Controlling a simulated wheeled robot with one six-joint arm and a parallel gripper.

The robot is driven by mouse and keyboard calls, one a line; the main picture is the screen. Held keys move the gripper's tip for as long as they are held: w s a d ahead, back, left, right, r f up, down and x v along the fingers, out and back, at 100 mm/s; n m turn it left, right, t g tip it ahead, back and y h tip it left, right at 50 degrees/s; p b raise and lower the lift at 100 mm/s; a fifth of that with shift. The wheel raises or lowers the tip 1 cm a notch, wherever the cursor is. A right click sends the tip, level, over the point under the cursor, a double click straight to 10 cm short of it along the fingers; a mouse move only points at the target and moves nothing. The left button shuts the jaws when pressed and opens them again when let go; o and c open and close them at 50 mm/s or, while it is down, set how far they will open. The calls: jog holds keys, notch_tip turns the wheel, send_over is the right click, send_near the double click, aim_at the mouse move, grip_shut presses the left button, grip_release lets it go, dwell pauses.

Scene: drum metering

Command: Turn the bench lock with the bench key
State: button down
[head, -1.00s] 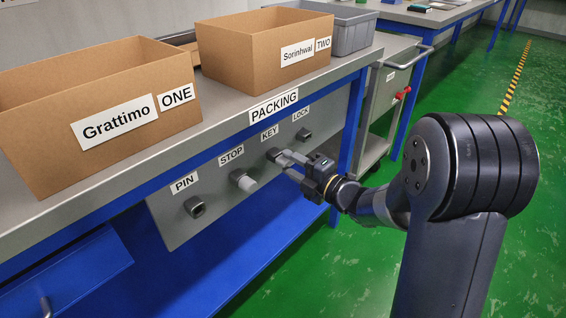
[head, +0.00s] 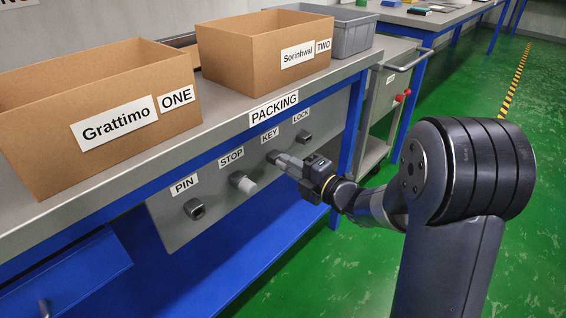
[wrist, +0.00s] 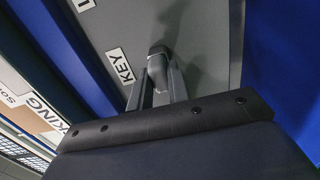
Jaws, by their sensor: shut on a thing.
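The bench key (wrist: 157,62) is a small grey piece at the spot labelled KEY on the grey panel under the packing bench. Its dark holder end (head: 272,156) shows just left of my fingertips in the head view. My gripper (head: 284,161) is shut on the key, with a finger on each side of it in the wrist view (wrist: 160,82). My fingers hide most of the key, and I cannot tell whether it is still seated. The bench lock (head: 304,136) is a dark square fitting under the LOCK label, up and right of the key.
On the same panel are the STOP knob (head: 243,183) and the PIN fitting (head: 194,208), left of my gripper. Cardboard boxes ONE (head: 50,150) and TWO (head: 240,62) stand on the bench top above. A grey cart (head: 385,95) stands right of the bench; the green floor is clear.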

jog(key=shift+s+d, duration=0.15)
jog(key=shift+d, duration=0.05)
jog(key=shift+b+v, duration=0.5)
jog(key=shift+v, duration=1.4)
jog(key=shift+b+v, duration=0.4)
jog(key=shift+v, duration=1.6)
